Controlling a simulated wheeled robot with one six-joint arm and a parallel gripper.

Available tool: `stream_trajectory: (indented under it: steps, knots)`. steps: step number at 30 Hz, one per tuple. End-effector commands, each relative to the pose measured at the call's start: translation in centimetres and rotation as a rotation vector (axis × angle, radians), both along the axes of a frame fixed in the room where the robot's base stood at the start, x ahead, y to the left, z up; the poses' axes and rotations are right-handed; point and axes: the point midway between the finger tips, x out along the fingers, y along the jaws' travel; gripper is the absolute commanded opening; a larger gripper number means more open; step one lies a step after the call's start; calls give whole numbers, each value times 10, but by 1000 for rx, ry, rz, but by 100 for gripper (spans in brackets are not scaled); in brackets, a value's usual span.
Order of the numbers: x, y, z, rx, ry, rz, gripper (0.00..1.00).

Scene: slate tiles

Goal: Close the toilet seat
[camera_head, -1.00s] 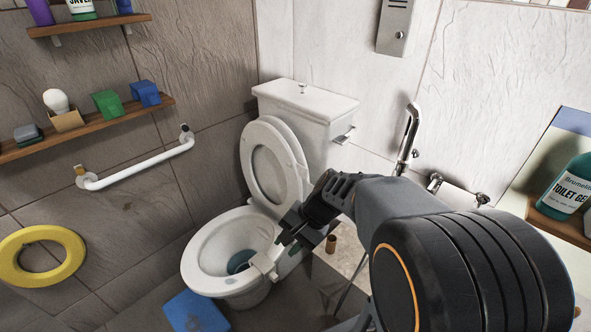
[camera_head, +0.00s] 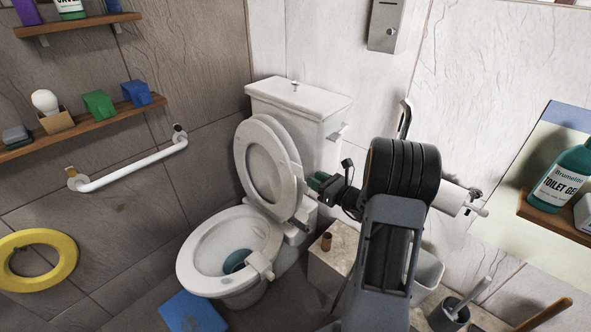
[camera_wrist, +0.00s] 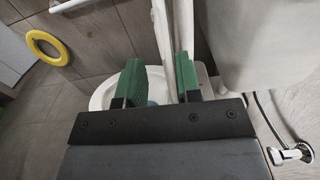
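The white toilet has its seat (camera_head: 240,160) and lid (camera_head: 287,150) raised, leaning back toward the cistern (camera_head: 300,105). The bowl (camera_head: 200,255) is uncovered, with dark water inside. My gripper (camera_head: 318,182) is at the right edge of the raised seat and lid. In the wrist view, my gripper's two green fingers (camera_wrist: 158,62) are apart. The upright white seat and lid (camera_wrist: 163,35) show edge-on beyond and between them, nearer the right finger. Whether a finger touches them I cannot tell. The bowl rim (camera_wrist: 103,95) lies below.
A white grab bar (camera_head: 130,165) and wooden shelves (camera_head: 95,122) are on the left wall. A yellow ring (camera_head: 65,262) hangs lower left. A blue item (camera_head: 195,312) lies by the bowl. A paper holder (camera_head: 455,197) and a brush pot (camera_head: 447,315) are to the right.

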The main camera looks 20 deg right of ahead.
Motion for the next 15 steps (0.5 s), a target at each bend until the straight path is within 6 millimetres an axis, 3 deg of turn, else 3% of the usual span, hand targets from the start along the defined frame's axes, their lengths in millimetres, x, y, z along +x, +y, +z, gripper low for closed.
stream_trajectory:
  steps: [6,15]
  knots:
    - [39,19,-1,-2,0,5,32]
    - [74,35,-1,-3,1,4,32]
